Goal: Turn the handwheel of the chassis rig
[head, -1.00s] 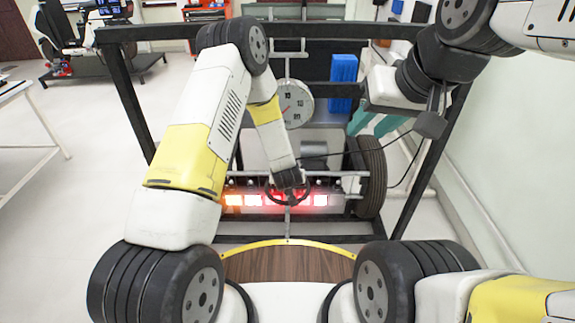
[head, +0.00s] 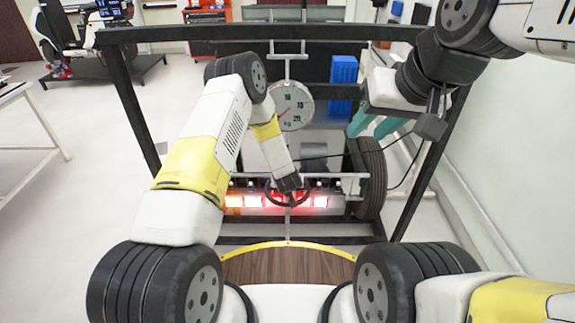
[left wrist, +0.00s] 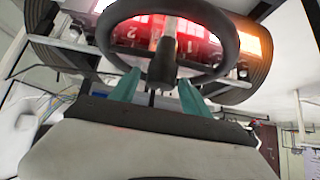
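The handwheel (head: 270,200) is a dark ring low in the middle of the rig in the head view. It shows large at the top of the left wrist view (left wrist: 232,38), with a dark hub and a pale shaft. My left gripper (head: 290,189) is at the wheel, its fingers mostly hidden in the head view. In the left wrist view its two teal fingers (left wrist: 160,86) are apart, tips close to the near rim on either side of the hub; contact is unclear. My right gripper (head: 374,124) is open and empty, its teal fingers at the rig's right side.
A lit red and orange panel (head: 320,201) lies behind the wheel. Black frame posts (head: 133,105) stand either side. Open floor lies left.

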